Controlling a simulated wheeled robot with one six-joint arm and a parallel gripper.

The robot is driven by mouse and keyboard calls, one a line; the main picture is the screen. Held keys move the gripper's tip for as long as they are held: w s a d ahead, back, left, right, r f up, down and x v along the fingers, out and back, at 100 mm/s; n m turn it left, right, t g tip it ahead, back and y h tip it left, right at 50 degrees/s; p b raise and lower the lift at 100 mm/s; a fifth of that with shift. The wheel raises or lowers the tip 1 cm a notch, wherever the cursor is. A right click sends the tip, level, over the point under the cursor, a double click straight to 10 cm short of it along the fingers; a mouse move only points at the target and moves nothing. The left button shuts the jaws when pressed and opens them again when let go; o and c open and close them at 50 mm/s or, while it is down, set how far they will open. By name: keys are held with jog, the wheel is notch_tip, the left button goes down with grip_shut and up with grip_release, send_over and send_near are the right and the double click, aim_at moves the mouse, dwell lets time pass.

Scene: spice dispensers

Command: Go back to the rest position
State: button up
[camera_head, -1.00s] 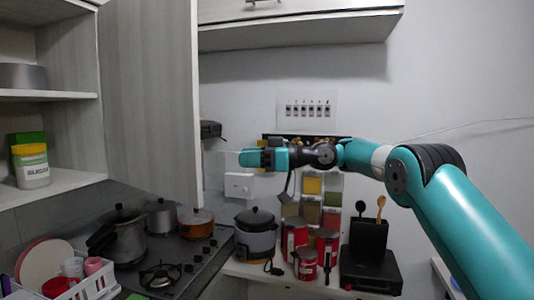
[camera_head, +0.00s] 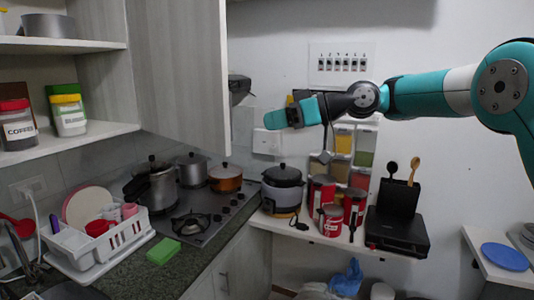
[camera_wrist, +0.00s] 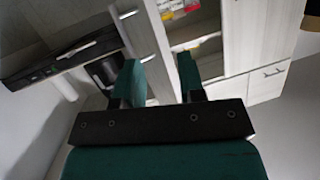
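My gripper (camera_head: 272,121) is at the end of my teal arm, which reaches in from the right of the head view. It is raised in front of the wall, above the rice cooker, and points left toward the open cabinet door. In the wrist view my gripper (camera_wrist: 160,80) shows two teal fingers set apart with nothing between them. The spice dispensers (camera_head: 354,148) are the coloured compartments on the wall, partly behind my arm.
The open cabinet door (camera_head: 178,75) hangs close left of my gripper. Below are a rice cooker (camera_head: 283,188), red canisters (camera_head: 322,192), a black grill (camera_head: 397,230) and a stove (camera_head: 205,222) with pots. A dish rack (camera_head: 95,245) stands at lower left.

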jog(key=s+d+f+m+g+h+b, duration=0.1)
jog(key=s+d+f+m+h+b, duration=0.1)
jog(key=s+f, duration=0.6)
jog(key=s+d+f+m+g+h+b, duration=0.1)
jog(key=s+d+f+h, duration=0.4)
jog(key=s, duration=1.1)
jog(key=s+d+f+m+g+h+b, duration=0.1)
jog(key=s+d+f+m+h+b, duration=0.2)
jog(key=s+f, duration=0.8)
jog(key=s+d+b, duration=0.1)
jog(key=b, duration=0.1)
jog(key=shift+s+d+f+m+b, duration=0.2)
jog(key=shift+d+f+m+b, duration=0.15)
jog(key=shift+d+f+m, duration=0.05)
